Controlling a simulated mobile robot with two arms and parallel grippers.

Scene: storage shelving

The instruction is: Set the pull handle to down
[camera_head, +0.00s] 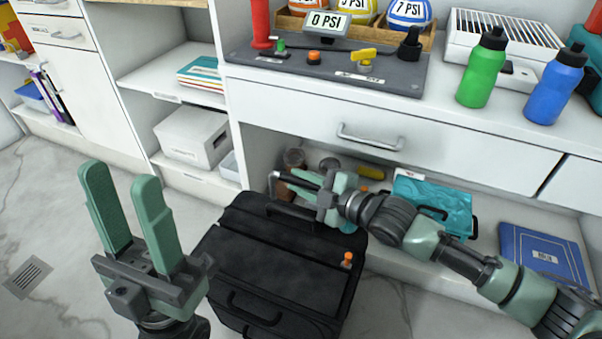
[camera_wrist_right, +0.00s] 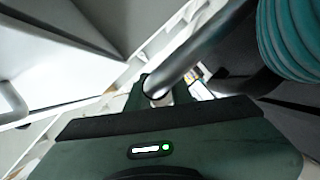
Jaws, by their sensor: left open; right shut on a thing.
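A black suitcase (camera_head: 270,258) stands on the floor in front of the shelving. Its pull handle (camera_head: 272,190), a dark U-shaped bar, stands out above the suitcase's far end. My right gripper (camera_head: 322,180) reaches in from the right and is shut on the handle; its fingers hide part of the bar. My left gripper (camera_head: 125,205) is open and empty, left of the suitcase, pointing up.
A white counter with a drawer (camera_head: 370,130) overhangs the right arm. The low shelf behind holds a teal case (camera_head: 435,200) and a blue box (camera_head: 545,250). A green bottle (camera_head: 482,70) and a blue bottle (camera_head: 555,88) stand on the counter.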

